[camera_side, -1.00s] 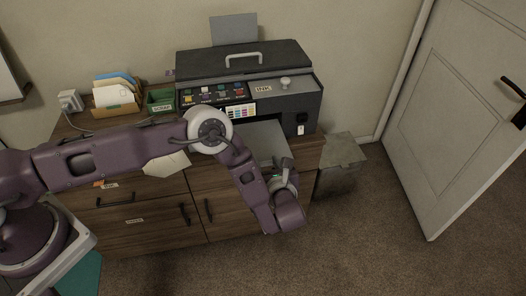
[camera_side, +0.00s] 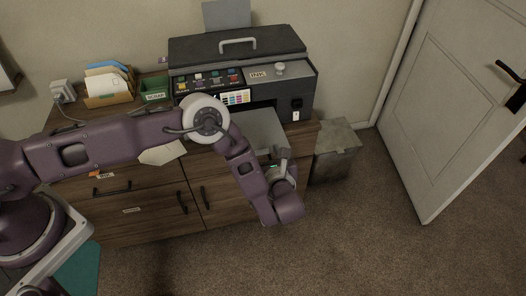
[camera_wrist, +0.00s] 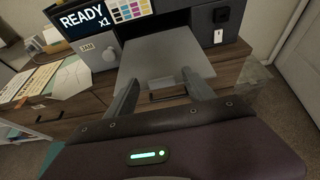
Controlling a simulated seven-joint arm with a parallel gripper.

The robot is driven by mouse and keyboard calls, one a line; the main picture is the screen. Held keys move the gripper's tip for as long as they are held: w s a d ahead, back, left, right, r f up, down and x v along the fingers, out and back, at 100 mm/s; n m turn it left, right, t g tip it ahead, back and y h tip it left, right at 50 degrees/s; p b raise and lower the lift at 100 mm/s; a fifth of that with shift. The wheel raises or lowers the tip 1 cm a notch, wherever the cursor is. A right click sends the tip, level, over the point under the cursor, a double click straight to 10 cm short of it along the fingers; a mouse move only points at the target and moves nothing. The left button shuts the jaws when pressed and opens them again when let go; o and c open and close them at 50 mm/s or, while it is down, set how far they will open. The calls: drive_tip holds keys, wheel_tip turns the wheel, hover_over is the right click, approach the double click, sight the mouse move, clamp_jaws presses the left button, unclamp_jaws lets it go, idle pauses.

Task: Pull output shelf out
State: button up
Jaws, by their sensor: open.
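The output shelf (camera_side: 258,128) is a flat grey plate that sticks out of the front of the black printer (camera_side: 240,62). In the wrist view the shelf (camera_wrist: 160,52) slopes toward me, out of the printer's opening. My gripper (camera_side: 279,160) is at the shelf's front end in the side view, over the front of the cabinet. In the wrist view my gripper (camera_wrist: 160,76) is open, its two grey fingers apart and overlapping the shelf's near end. Nothing shows between them but the plate and cabinet behind. I cannot tell whether the fingers touch the shelf.
The wooden cabinet (camera_side: 155,222) under the printer has dark handles. A grey bin (camera_side: 336,150) stands at its right. A file holder (camera_side: 106,88), a green tray (camera_side: 155,88) and paper lie left of the printer. The door (camera_side: 440,105) is at the right, with clear carpet before it.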

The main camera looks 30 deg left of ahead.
drive_tip(key=v, duration=0.6)
